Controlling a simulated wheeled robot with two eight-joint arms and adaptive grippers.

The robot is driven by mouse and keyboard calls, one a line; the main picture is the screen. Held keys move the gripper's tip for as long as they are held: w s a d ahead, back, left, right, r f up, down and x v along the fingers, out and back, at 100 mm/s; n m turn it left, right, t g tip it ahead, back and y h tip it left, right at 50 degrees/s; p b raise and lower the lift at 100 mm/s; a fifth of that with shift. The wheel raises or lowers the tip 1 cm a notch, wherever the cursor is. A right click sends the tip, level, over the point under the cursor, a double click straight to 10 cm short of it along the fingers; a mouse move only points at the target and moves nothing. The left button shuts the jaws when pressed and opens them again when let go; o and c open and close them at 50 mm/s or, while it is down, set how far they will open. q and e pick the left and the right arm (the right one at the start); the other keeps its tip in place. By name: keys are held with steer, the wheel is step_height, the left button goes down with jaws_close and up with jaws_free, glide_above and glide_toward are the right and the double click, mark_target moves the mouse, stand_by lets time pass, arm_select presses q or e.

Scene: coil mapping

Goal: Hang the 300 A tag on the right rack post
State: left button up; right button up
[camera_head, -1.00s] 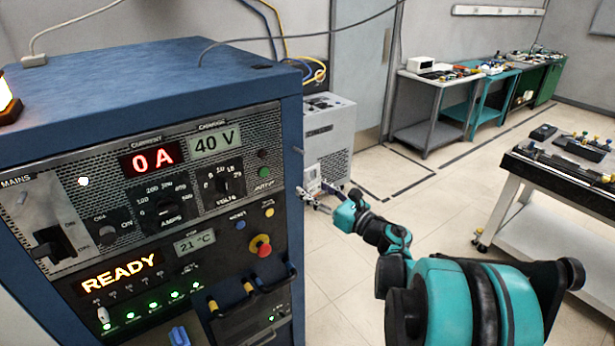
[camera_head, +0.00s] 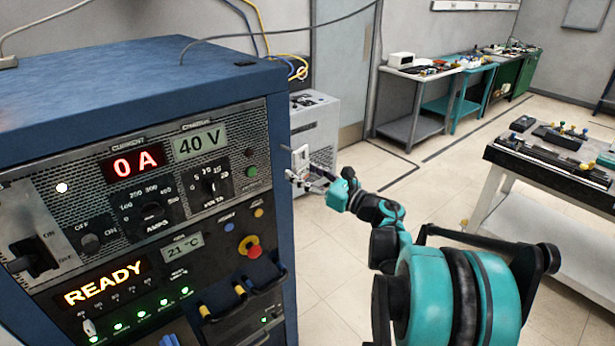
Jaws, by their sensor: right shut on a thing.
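My right gripper (camera_head: 308,180) is beside the right side of the blue rack (camera_head: 277,190), at about the height of its upper panel. It is shut on a small pale tag (camera_head: 300,158), which stands up from the fingertips. The writing on the tag is too small to read. A small light post (camera_head: 285,144) sticks out from the rack's right edge, just left of the tag. I cannot tell whether the tag touches the post or is around it. My left gripper is not in view.
The rack's front shows 0 A, 40 V and READY, with knobs, a red button (camera_head: 250,246) and dark handles below. A grey cabinet (camera_head: 318,115) stands behind the gripper. A bench with parts (camera_head: 590,188) is at the right. The floor between is clear.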

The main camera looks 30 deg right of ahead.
mark_target(280, 161)
steer(key=shift+o, duration=0.2)
steer(key=shift+w+a+f+b, duration=0.1)
steer(key=shift+w+b, duration=0.1)
steer(key=shift+w, duration=1.3)
steer(key=shift+w+a+f+b, duration=0.1)
steer(key=shift+w+b, duration=0.1)
steer(key=shift+w, duration=1.3)
steer(key=shift+f, duration=0.15)
steer(key=shift+c, duration=0.4)
steer(key=shift+f, duration=0.1)
steer(key=shift+a, duration=0.1)
steer(key=o, duration=1)
steer(key=shift+o, duration=0.2)
steer(key=shift+w+f, duration=0.15)
steer(key=shift+w, duration=0.15)
steer(key=shift+o, duration=0.6)
steer(key=shift+s, duration=0.2)
